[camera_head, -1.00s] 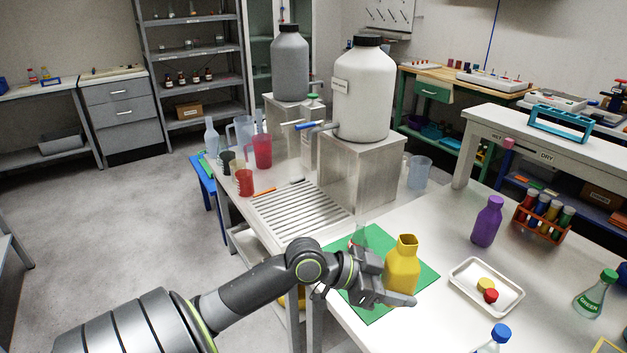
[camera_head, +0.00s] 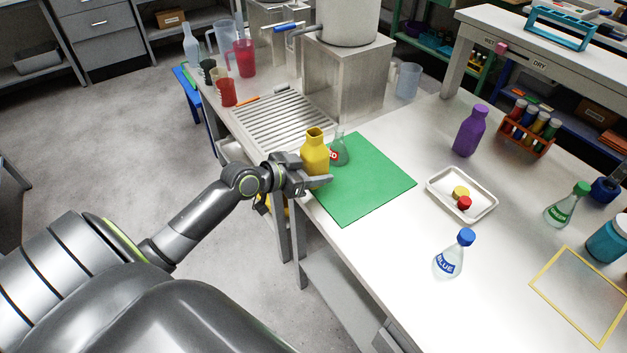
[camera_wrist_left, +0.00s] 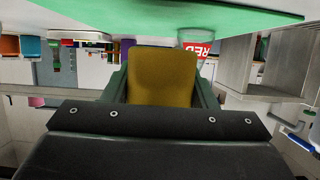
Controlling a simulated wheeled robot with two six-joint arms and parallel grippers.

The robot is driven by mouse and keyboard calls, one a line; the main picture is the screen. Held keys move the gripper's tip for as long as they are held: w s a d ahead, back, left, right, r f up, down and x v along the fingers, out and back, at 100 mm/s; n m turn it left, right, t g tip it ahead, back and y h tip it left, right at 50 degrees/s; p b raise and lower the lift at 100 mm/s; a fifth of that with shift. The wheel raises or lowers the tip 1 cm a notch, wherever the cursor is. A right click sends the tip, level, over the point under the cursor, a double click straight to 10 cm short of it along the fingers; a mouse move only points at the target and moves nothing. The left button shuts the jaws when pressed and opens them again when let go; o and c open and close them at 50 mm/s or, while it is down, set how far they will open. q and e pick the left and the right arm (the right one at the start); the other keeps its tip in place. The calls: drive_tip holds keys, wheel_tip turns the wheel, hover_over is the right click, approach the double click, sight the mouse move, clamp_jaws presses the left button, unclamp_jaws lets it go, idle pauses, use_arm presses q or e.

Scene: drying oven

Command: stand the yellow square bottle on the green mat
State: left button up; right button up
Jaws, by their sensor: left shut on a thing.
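The yellow square bottle (camera_head: 315,155) is upright in my left gripper (camera_head: 312,184), at the left edge of the green mat (camera_head: 375,185). My left gripper is shut on the bottle's lower part from the left. In the left wrist view, which is upside down, the yellow bottle (camera_wrist_left: 163,78) stands between the fingers (camera_wrist_left: 163,92) with the green mat (camera_wrist_left: 100,18) along the top. I cannot tell whether the bottle's base touches the mat. My right gripper is not in view.
A clear flask labelled RED (camera_head: 338,150) stands on the mat, close behind and right of the bottle. A ribbed drain board (camera_head: 283,122) lies beyond. A white tray (camera_head: 462,213) and BLUE flask (camera_head: 449,260) are right of the mat. Most of the mat is bare.

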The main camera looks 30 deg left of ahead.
use_arm(q)
drive_tip(key=shift+f, duration=1.8)
drive_tip(key=shift+f+b, duration=0.1)
drive_tip(key=shift+b, duration=0.2)
drive_tip(key=o, duration=1)
drive_tip(key=shift+c, duration=0.2)
drive_tip(key=v, duration=1.2)
